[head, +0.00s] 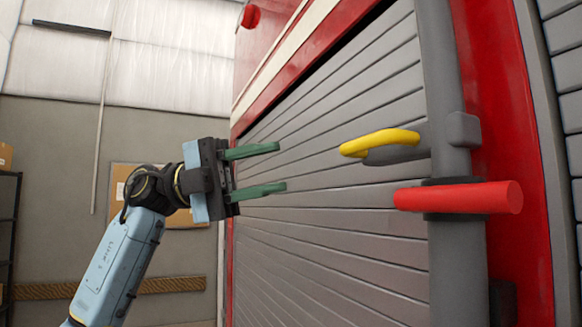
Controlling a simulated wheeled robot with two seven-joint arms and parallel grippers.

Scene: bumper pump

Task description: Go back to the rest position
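My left gripper (279,168) is at the middle of the head view, its arm coming in from the lower left. Its two green fingers are spread apart with nothing between them and point right. It is in front of the grey slatted shutter, left of a yellow handle (380,142) and a red bar (460,197), and apart from both. My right gripper is not in view.
A red vehicle body (505,130) with a grey slatted shutter (330,215) fills the right side. A grey vertical pole (445,75) stands before it. A dark shelf (8,225) is at the far left. The room behind my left arm looks open.

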